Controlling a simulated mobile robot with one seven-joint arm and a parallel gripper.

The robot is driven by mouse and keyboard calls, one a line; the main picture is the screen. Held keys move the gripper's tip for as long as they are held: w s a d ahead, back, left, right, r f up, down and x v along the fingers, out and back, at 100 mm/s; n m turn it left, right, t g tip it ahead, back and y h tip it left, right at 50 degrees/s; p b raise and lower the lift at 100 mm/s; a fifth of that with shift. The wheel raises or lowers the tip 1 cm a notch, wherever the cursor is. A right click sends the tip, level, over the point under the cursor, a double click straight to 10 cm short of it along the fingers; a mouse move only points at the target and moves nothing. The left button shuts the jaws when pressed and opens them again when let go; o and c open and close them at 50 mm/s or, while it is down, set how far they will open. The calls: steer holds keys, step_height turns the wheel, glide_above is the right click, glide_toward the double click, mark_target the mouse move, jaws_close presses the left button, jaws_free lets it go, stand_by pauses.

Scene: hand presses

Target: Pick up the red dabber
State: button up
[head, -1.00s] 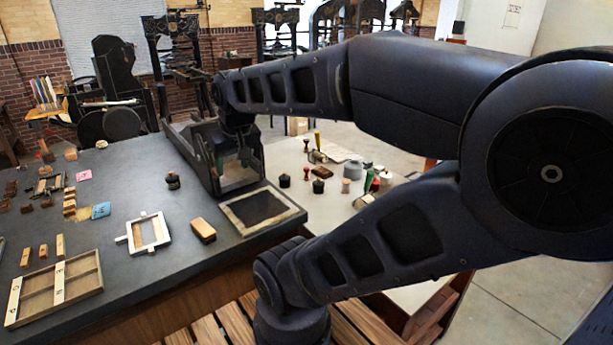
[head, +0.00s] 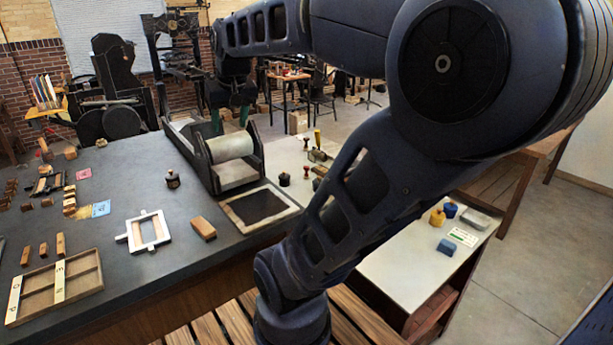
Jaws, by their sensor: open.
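A small red upright piece (head: 306,172) stands on the pale table, beside a dark round-bodied piece (head: 284,179). It looks like the red dabber, but it is too small to be sure. A stamp-like piece with a reddish-brown handle (head: 305,144) stands behind it. My arm hides the middle of the pale table, where other pieces stand.
A press with a pale roller (head: 230,146) stands at the dark table's far right corner. A framed dark plate (head: 262,207), a wooden block (head: 203,228) and a white frame (head: 148,231) lie nearer. Yellow and blue pieces (head: 447,245) sit on the pale table's right part.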

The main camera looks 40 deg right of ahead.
steer(key=w+d+r+m, duration=0.2)
steer(key=w+d+r, duration=0.2)
steer(key=w+d, duration=0.6)
steer(key=m+g+h, duration=0.2)
steer(key=m+h, duration=0.1)
steer(key=m, duration=0.3)
glide_above(306, 167)
steer(key=s+a, duration=0.2)
step_height(306, 167, down, 7)
steer(key=f, duration=1.2)
steer(key=d+f, duration=0.1)
steer(key=f, duration=1.2)
steer(key=w+f, duration=0.1)
steer(key=f, duration=1.1)
steer(key=shift+w+d+f, duration=0.1)
steer(key=shift+d+f, duration=0.25)
steer(key=shift+x, duration=2.8)
steer(key=shift+w+a, duration=0.1)
steer(key=shift+w, duration=0.05)
steer(key=c, duration=1.1)
